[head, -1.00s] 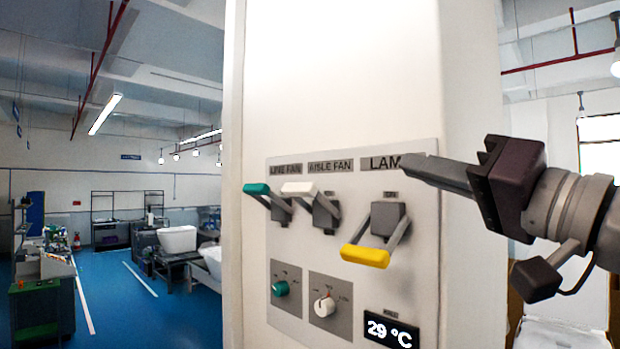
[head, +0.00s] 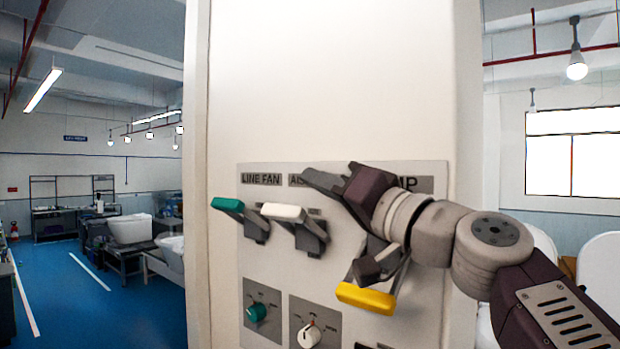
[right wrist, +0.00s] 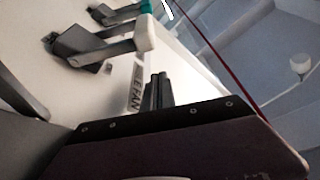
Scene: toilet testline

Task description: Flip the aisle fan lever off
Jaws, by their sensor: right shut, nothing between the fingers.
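The aisle fan lever with a white handle (head: 284,212) sits in the middle of the panel (head: 245,230), its handle sticking out and up. In the right wrist view the white handle (right wrist: 146,32) shows just beyond my fingers. My right gripper (head: 307,176) is shut and empty, in front of the aisle fan label, just above and to the right of the white handle. It also shows in the right wrist view (right wrist: 158,80). No contact with the handle is clear. My left gripper is not in view.
The green line fan lever (head: 228,204) is close on the left, also raised. The yellow lamp lever (head: 366,298) hangs down below my right wrist. A green knob (head: 256,312) and a white knob (head: 309,335) sit below.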

